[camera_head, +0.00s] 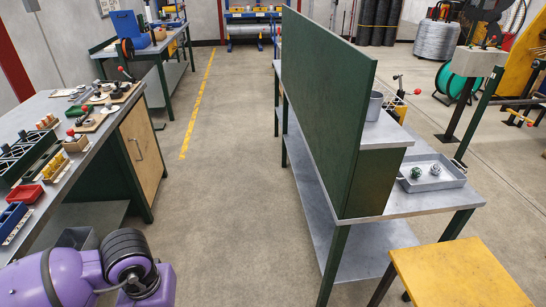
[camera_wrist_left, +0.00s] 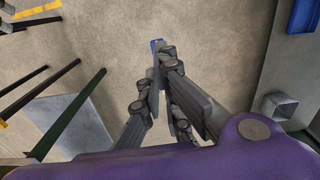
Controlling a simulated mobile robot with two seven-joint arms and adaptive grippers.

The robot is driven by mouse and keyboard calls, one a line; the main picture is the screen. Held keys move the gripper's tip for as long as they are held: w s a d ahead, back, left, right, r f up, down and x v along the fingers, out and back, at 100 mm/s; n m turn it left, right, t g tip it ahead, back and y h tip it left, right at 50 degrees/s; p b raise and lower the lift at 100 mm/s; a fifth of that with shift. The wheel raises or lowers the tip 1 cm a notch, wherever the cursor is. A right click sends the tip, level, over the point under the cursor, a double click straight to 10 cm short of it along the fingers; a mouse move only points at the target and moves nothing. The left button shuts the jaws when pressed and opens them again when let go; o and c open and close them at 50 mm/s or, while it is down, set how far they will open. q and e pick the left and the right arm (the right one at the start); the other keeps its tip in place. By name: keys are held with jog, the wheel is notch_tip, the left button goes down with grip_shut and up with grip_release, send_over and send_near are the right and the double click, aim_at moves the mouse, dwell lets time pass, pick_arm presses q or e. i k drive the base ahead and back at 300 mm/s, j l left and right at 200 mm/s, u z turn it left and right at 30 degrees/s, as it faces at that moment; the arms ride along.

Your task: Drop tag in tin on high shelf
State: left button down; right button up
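A grey round tin (camera_head: 374,106) stands on the raised shelf (camera_head: 388,134) of the right bench, partly hidden by the green panel. My right gripper is not in view.
The tall green panel (camera_head: 325,110) stands between the aisle and the tin. A grey tray (camera_head: 448,181) with two balls lies on the lower bench top. A yellow-topped stool (camera_head: 455,275) stands in front. The left bench (camera_head: 95,125) is crowded; the aisle floor is clear.

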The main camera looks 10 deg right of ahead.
aim_at(370, 106)
jog(key=i+j+z, duration=0.2)
jog(key=z, duration=0.3)
jog(key=i+j+z, duration=0.3)
jog(key=z, duration=0.2)
jog(key=i+j+z, duration=0.15)
jog(key=j+z, duration=0.35)
jog(key=i+j+z, duration=0.1)
jog(key=j+z, duration=0.2)
jog(key=z, duration=0.15)
jog(key=j+z, duration=0.7)
jog(key=j, duration=0.15)
